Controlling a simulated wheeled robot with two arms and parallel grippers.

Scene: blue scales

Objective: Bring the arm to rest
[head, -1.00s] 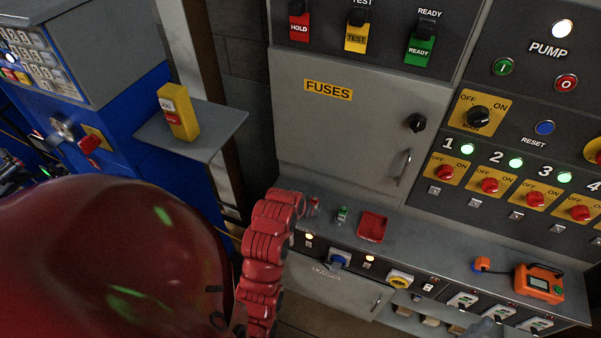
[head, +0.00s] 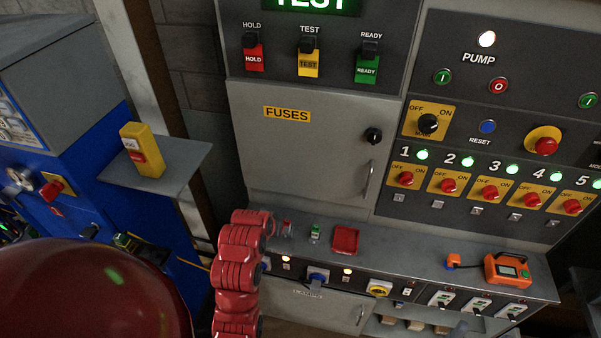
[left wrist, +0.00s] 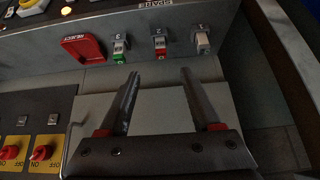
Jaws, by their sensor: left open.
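My left arm shows in the head view as a dark red rounded link at the lower left and a segmented red part (head: 238,275) in front of the shelf. In the left wrist view my left gripper (left wrist: 160,75) is open. Its two dark fingers are apart with nothing between them, over a pale grey panel. Its fingertips cannot be made out in the head view. My right gripper is in neither view.
A grey shelf carries fuses, one green (head: 315,233), a red reject tray (head: 345,240) and an orange meter (head: 507,270). The grey fuse cabinet (head: 310,150) is closed behind. A yellow box (head: 142,150) stands on a side shelf at left.

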